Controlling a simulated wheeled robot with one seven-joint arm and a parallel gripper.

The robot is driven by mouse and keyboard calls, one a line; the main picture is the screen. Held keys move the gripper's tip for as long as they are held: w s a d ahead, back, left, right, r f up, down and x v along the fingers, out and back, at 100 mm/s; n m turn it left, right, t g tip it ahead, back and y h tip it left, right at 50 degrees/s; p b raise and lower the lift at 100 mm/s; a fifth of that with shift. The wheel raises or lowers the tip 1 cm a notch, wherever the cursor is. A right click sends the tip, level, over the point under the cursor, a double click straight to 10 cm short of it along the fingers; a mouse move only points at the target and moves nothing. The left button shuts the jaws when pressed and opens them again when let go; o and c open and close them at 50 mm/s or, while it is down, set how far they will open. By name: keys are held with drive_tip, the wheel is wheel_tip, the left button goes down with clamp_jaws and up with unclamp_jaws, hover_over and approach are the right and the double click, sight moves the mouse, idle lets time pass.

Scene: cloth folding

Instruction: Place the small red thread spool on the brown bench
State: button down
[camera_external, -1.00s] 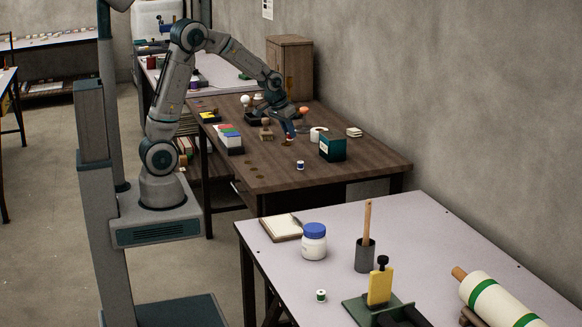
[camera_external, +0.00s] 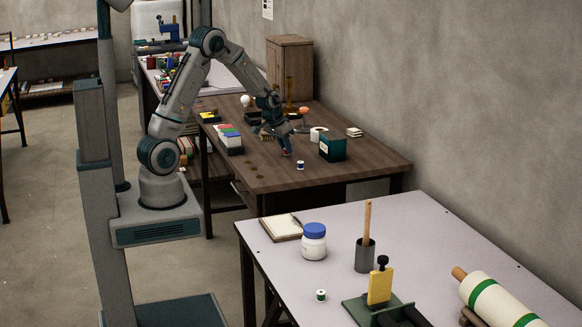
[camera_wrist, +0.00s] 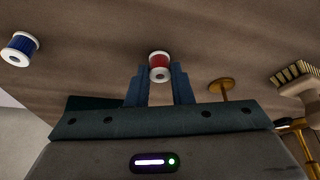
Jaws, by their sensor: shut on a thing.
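In the wrist view, the small red thread spool (camera_wrist: 159,61), with white ends, sits between the two fingers of my gripper (camera_wrist: 159,74). My gripper is shut on it. In the external view, my gripper (camera_external: 286,150) points down over the middle of the brown bench (camera_external: 335,174), with a small patch of red at its tips. The spool is at or just above the bench top; I cannot tell whether it touches.
A blue thread spool (camera_external: 300,165) stands close by, also in the wrist view (camera_wrist: 19,48). A dark teal box (camera_external: 333,147) and white roll (camera_external: 318,134) are to the right. A brush (camera_wrist: 294,74) and a brass piece (camera_wrist: 222,84) are near my gripper. The bench's front is clear.

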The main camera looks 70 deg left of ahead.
drive_tip(key=shift+f, duration=0.15)
drive_tip(key=c, duration=1.3)
unclamp_jaws()
drive_tip(key=shift+r, duration=0.45)
drive_tip(key=v, duration=1.1)
drive_tip(key=shift+s+d+r, duration=0.15)
drive_tip(key=shift+r, duration=0.1)
